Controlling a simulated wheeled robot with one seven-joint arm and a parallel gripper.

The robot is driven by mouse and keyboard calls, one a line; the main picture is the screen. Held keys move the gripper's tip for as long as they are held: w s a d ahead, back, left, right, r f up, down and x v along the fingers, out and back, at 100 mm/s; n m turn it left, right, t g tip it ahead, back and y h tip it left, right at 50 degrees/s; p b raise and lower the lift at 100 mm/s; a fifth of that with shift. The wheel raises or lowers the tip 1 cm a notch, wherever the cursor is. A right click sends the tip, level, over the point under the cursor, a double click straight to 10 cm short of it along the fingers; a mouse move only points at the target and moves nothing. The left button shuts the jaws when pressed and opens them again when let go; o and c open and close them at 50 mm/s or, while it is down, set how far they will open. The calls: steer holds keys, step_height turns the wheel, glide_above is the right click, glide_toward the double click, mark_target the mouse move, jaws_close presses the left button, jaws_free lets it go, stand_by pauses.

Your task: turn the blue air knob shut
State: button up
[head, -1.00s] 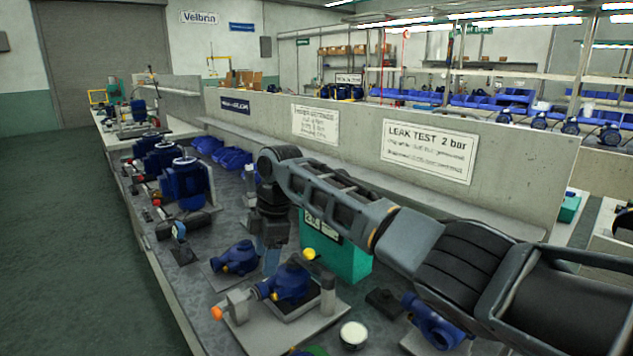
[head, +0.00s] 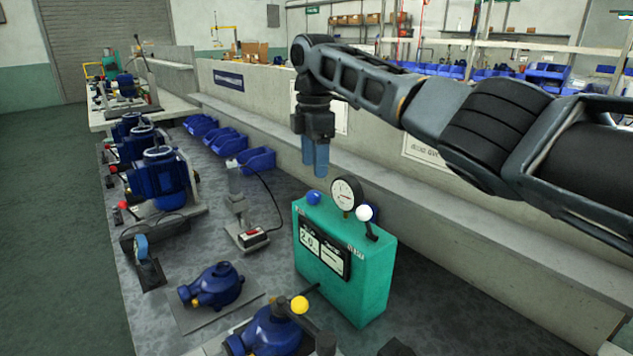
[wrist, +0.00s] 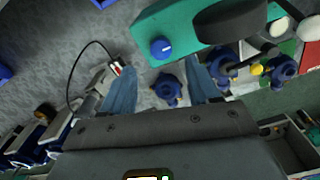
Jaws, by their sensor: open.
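The blue air knob (head: 314,197) sits on the top left of the green test box (head: 372,288). In the wrist view the knob (wrist: 161,47) is a round blue cap with a pale mark, near the edge of the green box (wrist: 180,27). My gripper (head: 315,170) is open and empty, pointing down above the knob, with a gap between them. In the wrist view the knob lies beyond and between the two blue-grey fingertips of my gripper (wrist: 163,66). Nothing hides the knob.
A round gauge (head: 347,193) and a white-ball lever (head: 363,214) stand on the box right of the knob. A blue pump (head: 212,286) and a yellow ball handle (head: 299,305) are in front. A low concrete wall (head: 440,190) runs behind. Bench space left of the box is partly clear.

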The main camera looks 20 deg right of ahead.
mark_target(314, 193)
step_height(314, 193, down, 7)
steer(key=shift+f, duration=0.15)
stand_by(0.4)
steer(key=c, duration=1)
steer(key=shift+s, duration=0.1)
steer(key=shift+c, duration=0.2)
